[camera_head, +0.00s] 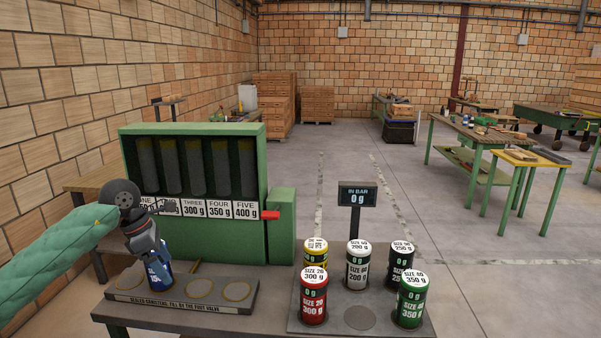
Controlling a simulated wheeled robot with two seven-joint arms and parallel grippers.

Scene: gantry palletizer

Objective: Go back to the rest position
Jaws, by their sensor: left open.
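My left gripper (149,252) is open at the top of a blue canister (160,276). The canister stands on the grey rack (190,301) at the front left, and the gripper hides its upper part. I cannot tell whether the fingers touch it. My right gripper is out of view. A dark tray (300,318) to the right holds red (313,302), yellow (315,254), white (357,268), black (399,264) and green (411,302) canisters, all upright. One front spot on the tray is empty.
A display (357,195) reading "IN BAR 0 g" rises behind the tray. Workbenches (480,138) stand farther right; the floor between is clear.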

